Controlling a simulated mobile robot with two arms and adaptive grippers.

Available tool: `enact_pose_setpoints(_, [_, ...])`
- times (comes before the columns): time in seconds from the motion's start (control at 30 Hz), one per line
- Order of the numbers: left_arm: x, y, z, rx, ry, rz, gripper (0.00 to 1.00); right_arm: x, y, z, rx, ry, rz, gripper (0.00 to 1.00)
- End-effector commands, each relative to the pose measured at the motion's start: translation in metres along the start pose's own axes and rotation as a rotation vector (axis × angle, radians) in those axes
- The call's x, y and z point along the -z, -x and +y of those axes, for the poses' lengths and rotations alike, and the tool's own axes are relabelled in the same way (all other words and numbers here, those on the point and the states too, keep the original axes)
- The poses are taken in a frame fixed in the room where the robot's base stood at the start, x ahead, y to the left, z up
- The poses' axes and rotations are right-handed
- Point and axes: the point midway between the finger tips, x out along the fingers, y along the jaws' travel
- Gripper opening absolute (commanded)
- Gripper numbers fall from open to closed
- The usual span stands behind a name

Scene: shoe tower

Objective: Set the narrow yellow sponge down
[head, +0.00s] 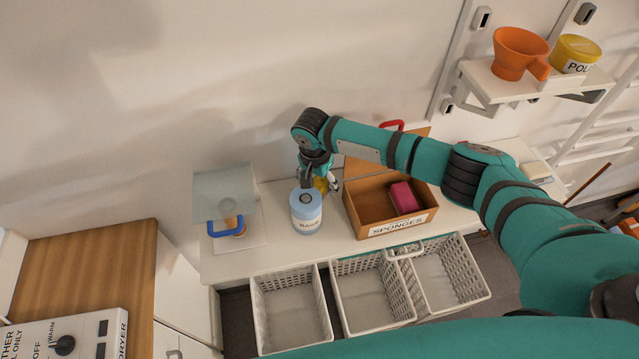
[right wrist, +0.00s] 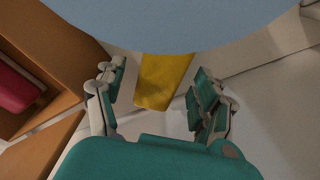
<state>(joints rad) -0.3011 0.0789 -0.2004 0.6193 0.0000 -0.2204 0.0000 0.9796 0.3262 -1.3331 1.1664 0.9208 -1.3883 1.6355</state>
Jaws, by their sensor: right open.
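The narrow yellow sponge (right wrist: 165,82) stands out between the spread fingers of my right gripper (right wrist: 158,95) in the right wrist view, with a gap on each side. Its far end is hidden by a blue rounded shape. In the head view only a bit of the sponge (head: 321,186) shows behind the blue canister (head: 306,213). My right gripper (head: 319,182) is open there, over the white counter just behind the canister. Whether the sponge rests on the counter is hard to tell. My left gripper is not in view.
A wooden box labelled SPONGES (head: 401,222) holds a pink sponge (head: 404,198) right of the canister. A clear-covered stand with a blue handle (head: 226,228) is to the left. White baskets (head: 372,292) hang along the front. A shelf (head: 530,85) holds an orange funnel-like cup (head: 518,52).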

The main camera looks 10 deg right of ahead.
Motion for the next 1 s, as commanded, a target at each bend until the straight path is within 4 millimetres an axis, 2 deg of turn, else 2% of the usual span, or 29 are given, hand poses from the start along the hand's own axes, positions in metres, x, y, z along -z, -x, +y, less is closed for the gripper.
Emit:
enact_pose_setpoints(0.13, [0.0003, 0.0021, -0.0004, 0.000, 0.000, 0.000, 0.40, -0.0003, -0.0130, 0.0007, -0.001, 0.001, -0.001, 0.70])
enact_pose_setpoints(0.37, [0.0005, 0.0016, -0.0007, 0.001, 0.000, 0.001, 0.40, -0.0005, -0.0146, 0.0006, 0.000, 0.001, -0.001, 0.70])
enact_pose_setpoints(0.7, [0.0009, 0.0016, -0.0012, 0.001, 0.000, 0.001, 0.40, -0.0003, -0.0143, 0.0007, -0.001, 0.001, 0.000, 0.28])
enact_pose_setpoints(0.77, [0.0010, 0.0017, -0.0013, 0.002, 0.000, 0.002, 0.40, -0.0003, -0.0143, 0.0007, -0.001, 0.001, 0.000, 0.25])
enact_pose_setpoints(1.0, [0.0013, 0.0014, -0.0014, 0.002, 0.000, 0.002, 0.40, 0.0000, -0.0129, 0.0006, 0.000, 0.000, 0.000, 0.25])
